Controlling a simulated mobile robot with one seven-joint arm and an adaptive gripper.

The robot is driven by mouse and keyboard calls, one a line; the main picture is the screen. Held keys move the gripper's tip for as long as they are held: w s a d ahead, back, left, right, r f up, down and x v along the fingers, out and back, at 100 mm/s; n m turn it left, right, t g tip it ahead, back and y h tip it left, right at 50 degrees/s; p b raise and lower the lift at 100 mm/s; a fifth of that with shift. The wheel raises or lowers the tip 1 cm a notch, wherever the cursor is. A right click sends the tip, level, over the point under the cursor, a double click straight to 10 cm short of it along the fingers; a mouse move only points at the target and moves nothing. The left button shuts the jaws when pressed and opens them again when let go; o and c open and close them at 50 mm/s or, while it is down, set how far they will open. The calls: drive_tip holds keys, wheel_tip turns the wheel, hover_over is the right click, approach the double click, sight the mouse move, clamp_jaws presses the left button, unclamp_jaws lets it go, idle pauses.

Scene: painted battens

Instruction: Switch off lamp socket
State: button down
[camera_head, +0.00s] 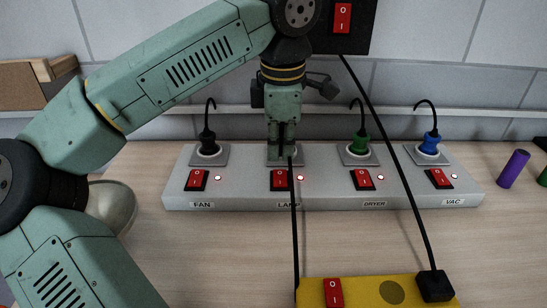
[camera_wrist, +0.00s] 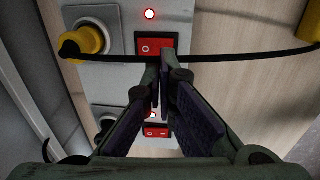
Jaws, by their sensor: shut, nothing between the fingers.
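The grey power strip (camera_head: 235,195) lies on the table with labelled switches. The red LAMP switch (camera_head: 280,180) is second from left, and its red light (camera_head: 300,178) glows. In the wrist view the lamp switch (camera_wrist: 158,44) shows beyond my fingertips, with its lit light (camera_wrist: 150,14) and a yellow plug (camera_wrist: 80,43) beside it. A black cord (camera_wrist: 225,57) crosses in front of the switch. My gripper (camera_head: 283,150) is shut and empty, pointing down over the lamp socket, which it mostly hides. I cannot tell whether it touches anything, nor which way the rocker tilts.
A yellow box (camera_head: 360,292) sits in front. A metal bowl (camera_head: 112,204) is at left, a purple cylinder (camera_head: 513,168) at right.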

wheel_tip(320, 180, up, 8)
drive_tip(key=s, duration=0.1)
drive_tip(key=shift+d+b, duration=0.2)
drive_tip(key=shift+b, duration=0.1)
drive_tip(key=shift+w+a+f, duration=0.1)
drive_tip(key=shift+w, duration=0.1)
